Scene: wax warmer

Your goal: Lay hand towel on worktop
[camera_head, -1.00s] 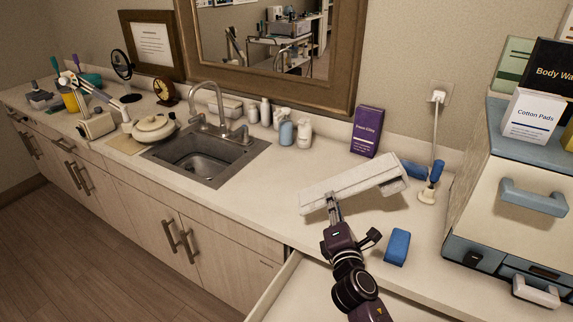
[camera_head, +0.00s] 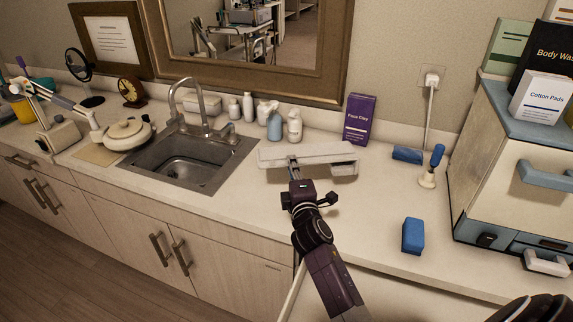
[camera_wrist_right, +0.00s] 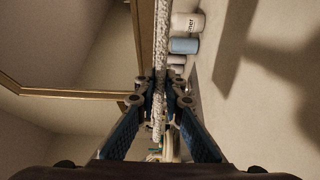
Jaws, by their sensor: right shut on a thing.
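My right gripper (camera_head: 294,170) is shut on the near edge of a white folded hand towel (camera_head: 318,154). The towel extends forward and to both sides of the fingers, roughly flat, over the worktop (camera_head: 232,208) right of the sink. In the right wrist view the towel (camera_wrist_right: 161,45) shows edge-on as a thin fluffy strip between the fingertips (camera_wrist_right: 158,100). I cannot tell whether its underside touches the worktop. My left gripper is not in view.
The sink (camera_head: 185,160) lies to the left. Pump bottles (camera_head: 275,125) and a purple Face Clay box (camera_head: 359,119) stand behind the towel. A blue block (camera_head: 413,236) and a blue-handled brush (camera_head: 432,167) are to the right, before a cabinet (camera_head: 500,160). Clear worktop lies between.

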